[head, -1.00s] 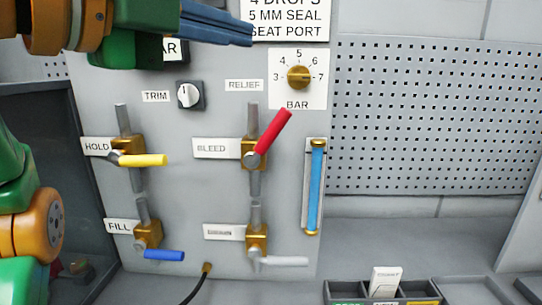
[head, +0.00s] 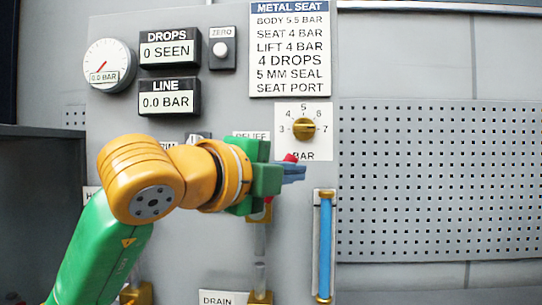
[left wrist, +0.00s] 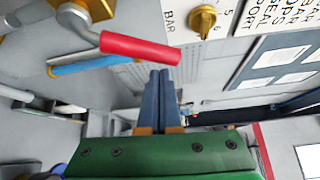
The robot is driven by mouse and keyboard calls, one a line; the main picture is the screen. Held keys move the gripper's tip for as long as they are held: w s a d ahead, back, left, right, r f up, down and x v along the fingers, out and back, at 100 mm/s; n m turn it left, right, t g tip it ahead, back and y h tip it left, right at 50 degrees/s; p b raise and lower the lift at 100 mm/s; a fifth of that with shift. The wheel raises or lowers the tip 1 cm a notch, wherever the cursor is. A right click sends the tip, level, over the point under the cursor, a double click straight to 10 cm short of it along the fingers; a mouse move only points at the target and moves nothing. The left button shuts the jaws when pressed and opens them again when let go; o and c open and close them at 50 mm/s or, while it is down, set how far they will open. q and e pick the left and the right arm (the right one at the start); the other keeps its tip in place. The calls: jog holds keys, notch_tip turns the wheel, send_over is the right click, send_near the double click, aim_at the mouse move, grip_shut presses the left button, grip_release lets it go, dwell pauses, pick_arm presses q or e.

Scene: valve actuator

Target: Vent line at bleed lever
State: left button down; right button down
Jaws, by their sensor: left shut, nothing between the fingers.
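The red bleed lever (head: 290,158) is mostly hidden behind my left gripper in the head view; only its red tip shows, just below the relief dial. In the left wrist view the red handle (left wrist: 140,48) shows whole, on its metal stem, just beyond the fingertips. My left gripper (head: 300,172) is shut and empty in front of the bleed valve, and its fingers (left wrist: 162,74) point at the handle's edge. I cannot tell whether they touch it. The line display (head: 168,99) reads 0.0 BAR. My right gripper is not in view.
The brass relief dial (head: 304,128) sits just above the fingers. A blue tube gauge (head: 325,245) stands to the lower right. The drops display (head: 170,51) reads 0 SEEN and a round gauge (head: 109,65) is at upper left. My left arm covers the hold valve area.

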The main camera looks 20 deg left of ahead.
pick_arm(q)
jog(key=a, duration=0.4)
jog(key=shift+s+r+p, duration=0.3)
jog(key=shift+s+p, duration=0.05)
jog(key=shift+p, duration=0.05)
jog(key=shift+s+a+r+n+t+b, duration=0.1)
jog(key=shift+a+n+t+b, duration=0.3)
jog(key=shift+a+b, duration=0.45)
jog(key=shift+d, duration=0.1)
